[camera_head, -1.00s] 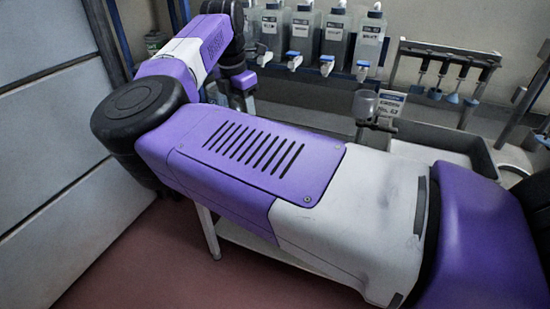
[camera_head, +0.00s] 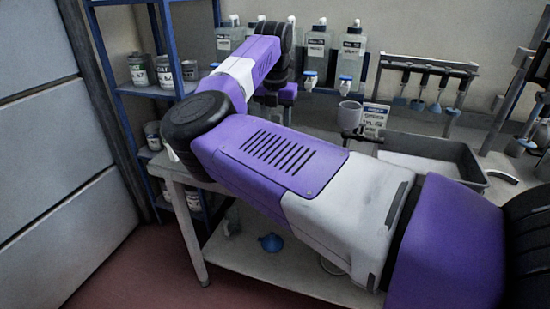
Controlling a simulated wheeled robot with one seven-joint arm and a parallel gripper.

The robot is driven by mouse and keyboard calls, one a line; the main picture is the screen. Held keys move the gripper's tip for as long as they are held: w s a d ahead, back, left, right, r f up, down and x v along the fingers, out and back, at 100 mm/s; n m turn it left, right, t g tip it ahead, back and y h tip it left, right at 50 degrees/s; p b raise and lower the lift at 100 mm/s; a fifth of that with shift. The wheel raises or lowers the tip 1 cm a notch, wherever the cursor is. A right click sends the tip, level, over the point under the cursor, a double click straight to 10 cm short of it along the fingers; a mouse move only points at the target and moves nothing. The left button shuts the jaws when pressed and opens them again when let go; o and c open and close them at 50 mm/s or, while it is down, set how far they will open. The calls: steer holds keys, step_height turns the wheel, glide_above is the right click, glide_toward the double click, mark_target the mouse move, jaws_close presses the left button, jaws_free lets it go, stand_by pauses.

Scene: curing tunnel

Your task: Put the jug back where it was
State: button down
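A pale grey-lilac cup-like vessel (camera_head: 349,114), which may be the jug, stands upright on the worktop behind my forearm, beside a small label card (camera_head: 375,117). Its lower part is partly covered by a dark fitting in front of it. My arm crosses the picture from lower right to upper middle. The purple wrist end (camera_head: 288,92) is near the row of bottles, left of the vessel and apart from it in the picture. My gripper's fingers are hidden behind the arm, so I cannot tell whether they hold anything.
Several dispenser bottles (camera_head: 349,52) with taps line the back. A rack of hanging tools (camera_head: 425,85) and a grey tray (camera_head: 430,160) are at right. A blue shelf with tins (camera_head: 140,70) stands at left. A blue funnel (camera_head: 270,242) lies on the lower shelf.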

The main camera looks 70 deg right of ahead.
step_height(320, 180, down, 11)
steer(key=shift+f, duration=0.1)
stand_by(0.4)
steer(key=shift+f, duration=0.1)
steer(key=c, duration=0.7)
jaws_free()
step_height(320, 180, up, 12)
steer(key=a, duration=0.1)
steer(key=shift+a, duration=0.3)
steer(key=shift+s, duration=0.1)
